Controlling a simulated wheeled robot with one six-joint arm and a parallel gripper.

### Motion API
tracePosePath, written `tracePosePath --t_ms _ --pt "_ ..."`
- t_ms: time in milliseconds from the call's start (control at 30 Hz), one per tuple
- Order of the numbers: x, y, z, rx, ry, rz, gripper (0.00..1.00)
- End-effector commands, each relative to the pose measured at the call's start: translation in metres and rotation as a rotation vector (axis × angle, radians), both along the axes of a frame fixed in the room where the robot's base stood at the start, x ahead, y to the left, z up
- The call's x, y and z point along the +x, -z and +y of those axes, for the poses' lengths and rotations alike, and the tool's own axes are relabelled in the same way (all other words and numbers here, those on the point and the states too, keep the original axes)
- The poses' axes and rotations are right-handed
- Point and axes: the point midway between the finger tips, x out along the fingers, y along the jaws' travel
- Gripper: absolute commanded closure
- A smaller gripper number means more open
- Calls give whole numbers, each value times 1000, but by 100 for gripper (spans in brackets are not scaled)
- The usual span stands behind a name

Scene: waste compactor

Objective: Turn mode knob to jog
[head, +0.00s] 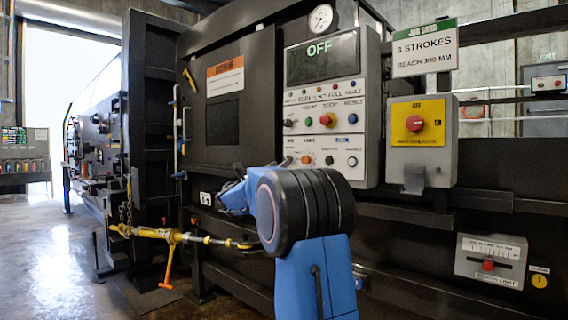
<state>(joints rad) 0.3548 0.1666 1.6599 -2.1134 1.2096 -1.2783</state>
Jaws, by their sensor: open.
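A grey control panel (370,110) is upright on the dark compactor, with a screen (322,58) reading OFF. Its upper row has a dark knob (287,123) at the left, then green, red and blue buttons. My blue and black arm rises in front, just below the panel. My gripper is not visible; the arm hides what lies behind it.
A yellow-plated box with a red knob (414,123) is right of the panel, under a JOB CARD sign (424,48). A slider box (490,262) is lower right. A yellow ratchet bar with chain (175,236) stretches left of my arm. Open floor (50,250) lies at left.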

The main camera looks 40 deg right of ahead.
Motion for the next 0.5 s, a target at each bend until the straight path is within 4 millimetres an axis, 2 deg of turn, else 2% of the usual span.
tracePosePath --t_ms 200,500 --pt "4 -11 -27 0 1 0 55" --pt "6 -16 -38 0 0 0 55"
